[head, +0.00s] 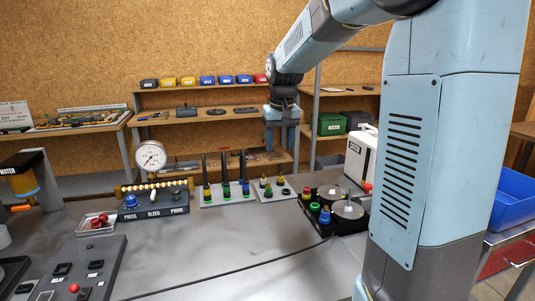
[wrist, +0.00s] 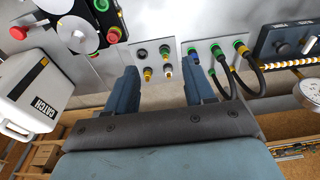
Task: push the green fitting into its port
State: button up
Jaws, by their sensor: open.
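My gripper (head: 282,138) hangs fingers down above the bench, open and empty. In the wrist view its two fingers (wrist: 160,88) stand apart with a small plate between and beyond them. This plate (head: 258,198) bears brass-coloured fittings, one with a green base (head: 268,193), and a dark hole (head: 286,191). To its left a hose plate (head: 212,203) holds black hoses with green-collared ends (head: 246,188); these collars also show in the wrist view (wrist: 239,45). I cannot tell which green piece is the named fitting, or whether it is seated. My gripper touches none of them.
A black block (head: 345,226) with round metal tops and red, green and blue caps stands right of the plate. A white case (head: 361,155) is behind it. A gauge (head: 150,157) and labelled panel (head: 158,212) stand left. The front bench is mostly clear, crossed by a cable.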

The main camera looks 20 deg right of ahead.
jog(key=g, duration=0.2)
send_near(269, 188)
notch_tip(269, 188, down, 10)
jog(key=shift+r, duration=0.1)
dwell(0.5)
jog(key=shift+c, duration=0.3)
jog(key=c, duration=0.8)
jog(key=o, duration=0.9)
jog(key=shift+c, duration=0.2)
notch_tip(269, 188, up, 14)
jog(key=shift+w+a, duration=0.25)
jog(key=shift+w, duration=0.1)
